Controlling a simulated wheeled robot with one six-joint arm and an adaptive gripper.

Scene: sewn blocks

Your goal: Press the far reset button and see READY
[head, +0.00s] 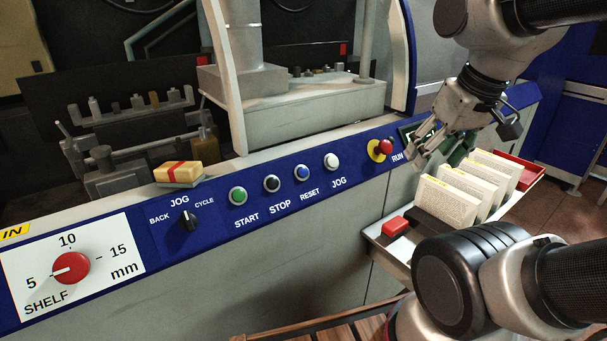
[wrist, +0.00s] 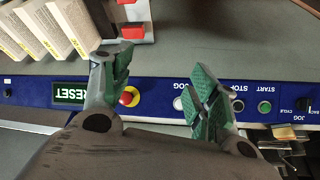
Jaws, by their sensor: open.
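The blue reset button (head: 302,173) sits on the blue panel between the black STOP button (head: 272,184) and a white JOG button (head: 331,161), above the label RESET. In the wrist view, my right finger hides it. A small dark display (wrist: 72,93) shows the word RESET in the wrist view. In the head view, my gripper partly covers the display (head: 411,130). My gripper (head: 437,147) is open and empty over the panel's right end, to the right of the blue button. In the wrist view, its spread green-padded fingers (wrist: 160,72) straddle the gap beside the red-and-yellow stop button.
The red-and-yellow stop button (head: 381,149) stands out from the panel. Several pale blocks (head: 446,204) stand on a ledge at the right, beside a red block (head: 395,226).

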